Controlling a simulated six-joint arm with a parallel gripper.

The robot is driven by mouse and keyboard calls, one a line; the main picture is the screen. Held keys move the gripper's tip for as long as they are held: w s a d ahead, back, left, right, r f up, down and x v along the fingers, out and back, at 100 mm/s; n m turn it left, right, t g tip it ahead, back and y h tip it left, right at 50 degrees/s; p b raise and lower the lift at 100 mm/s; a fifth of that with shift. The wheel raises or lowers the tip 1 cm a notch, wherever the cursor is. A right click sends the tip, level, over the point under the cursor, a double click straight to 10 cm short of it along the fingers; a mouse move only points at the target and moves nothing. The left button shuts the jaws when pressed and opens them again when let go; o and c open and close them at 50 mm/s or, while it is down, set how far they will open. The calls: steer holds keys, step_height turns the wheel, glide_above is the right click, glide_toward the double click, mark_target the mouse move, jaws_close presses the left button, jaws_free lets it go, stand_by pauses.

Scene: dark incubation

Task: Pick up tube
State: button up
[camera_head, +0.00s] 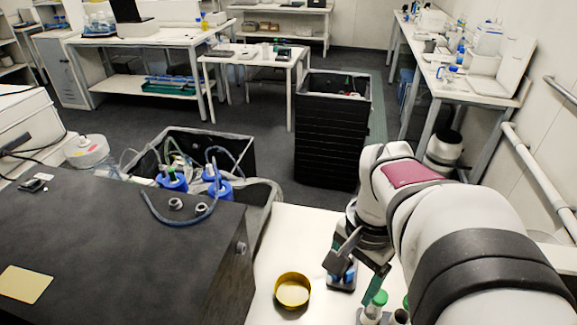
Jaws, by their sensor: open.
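My gripper (356,272) points down over the white table (285,233) at the lower right, with its two fingers apart. A green-capped tube (377,299) stands on the table just below and to the right of the fingers. A second green cap shows partly behind my arm. A small dark holder with blue parts (342,281) sits below and behind the left finger; whether it touches the finger I cannot tell. My arm hides much of the table on the right.
A round yellow-rimmed dish (292,291) stands on the table left of the gripper. A large black box (120,240) fills the left. Blue-capped bottles with tubing (218,187) sit in a bin behind it. A tall black crate (331,130) stands beyond the table.

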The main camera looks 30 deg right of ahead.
steer(key=s+d+f+m, duration=0.1)
steer(key=s+d+m, duration=0.55)
steer(key=d, duration=0.65)
steer(key=shift+h, duration=0.3)
steer(key=f, duration=1.6)
steer(key=shift+w+d, duration=0.15)
steer(key=shift+d, duration=0.2)
jaws_close()
